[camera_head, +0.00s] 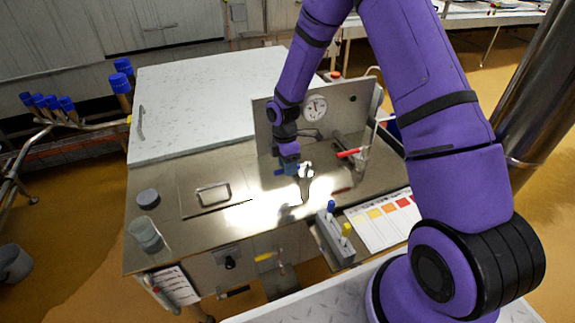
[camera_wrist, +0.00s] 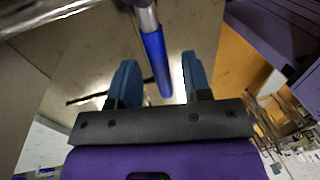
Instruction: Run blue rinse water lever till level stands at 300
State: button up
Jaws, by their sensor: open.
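The blue lever (camera_wrist: 156,62), a blue sleeve on a metal rod, shows in the wrist view. It lies between the two blue fingers of my gripper (camera_wrist: 160,75), which stand apart with a visible gap on each side. In the head view my gripper (camera_head: 296,170) is low over the steel worktop, in front of the upright panel. The blue lever cannot be told apart from the fingers there. A clear beaker (camera_head: 146,236) stands at the worktop's left front corner; its level marks are too small to read.
A red lever (camera_head: 350,153) sticks out right of my gripper. A round dial (camera_head: 315,107) is on the upright panel (camera_head: 345,100). A rack with blue and yellow tops (camera_head: 333,238) and a colour chart (camera_head: 383,222) lie at the front right. A dark puck (camera_head: 148,199) sits left.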

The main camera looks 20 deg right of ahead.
jog(key=shift+c, duration=0.2)
grip_shut()
jog(key=shift+s, duration=0.1)
jog(key=shift+s+d+n+t+h, duration=0.1)
jog(key=shift+s+d+n+h, duration=0.15)
jog(key=shift+s+n, duration=0.85)
jog(key=shift+s+d+n+t+h, duration=0.1)
jog(key=shift+s+d+n+h, duration=0.2)
jog(key=shift+n, duration=1.55)
jog(key=shift+s+d+n+t+h, duration=0.1)
jog(key=shift+s+d+n+h, duration=0.15)
jog(key=shift+s+n, duration=0.85)
jog(key=shift+w+n, duration=0.3)
jog(key=shift+n, duration=0.15)
jog(key=shift+o, duration=0.2)
grip_release()
